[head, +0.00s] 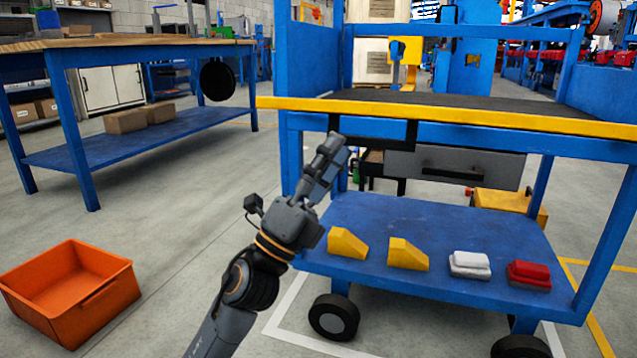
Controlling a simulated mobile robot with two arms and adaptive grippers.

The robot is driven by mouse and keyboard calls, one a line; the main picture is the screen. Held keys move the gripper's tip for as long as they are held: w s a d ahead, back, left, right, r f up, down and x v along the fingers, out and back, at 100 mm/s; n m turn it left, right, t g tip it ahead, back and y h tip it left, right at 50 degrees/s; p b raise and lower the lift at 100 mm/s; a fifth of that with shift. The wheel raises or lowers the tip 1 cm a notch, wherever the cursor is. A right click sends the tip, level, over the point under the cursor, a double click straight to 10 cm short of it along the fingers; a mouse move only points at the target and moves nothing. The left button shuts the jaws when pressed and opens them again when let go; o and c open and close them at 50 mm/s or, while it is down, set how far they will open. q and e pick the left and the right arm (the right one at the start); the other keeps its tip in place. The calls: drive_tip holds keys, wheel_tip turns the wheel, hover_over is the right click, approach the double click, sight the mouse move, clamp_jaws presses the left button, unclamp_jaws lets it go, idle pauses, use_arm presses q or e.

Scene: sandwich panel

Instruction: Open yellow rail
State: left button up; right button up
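The yellow rail (470,117) runs along the front edge of the blue cart's (590,198) upper shelf, from the left end to the right picture edge. My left gripper (334,148) is just below the rail's left part, in front of a black bracket (385,137) under it. It points up and away from me, and its fingers are seen close together from behind. I cannot tell whether they are open or touching the bracket. My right gripper is not in view.
The cart's lower shelf (390,215) holds two yellow wedges (408,253), a white block (469,263) and a red block (528,273). A grey drawer (455,167) hangs above. An orange bin (75,285) stands on the floor at left, near a blue workbench (68,130).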

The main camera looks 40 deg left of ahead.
use_arm(q)
drive_tip(key=shift+s+a+f, duration=0.2)
drive_tip(key=shift+s+f, duration=0.1)
drive_tip(key=shift+f, duration=0.3)
drive_tip(key=shift+s+a+f, duration=0.15)
drive_tip(key=shift+s+f, duration=0.1)
drive_tip(key=shift+f, duration=0.35)
drive_tip(key=shift+s+a+f, duration=0.2)
drive_tip(key=shift+s+f, duration=0.1)
drive_tip(key=shift+f, duration=0.3)
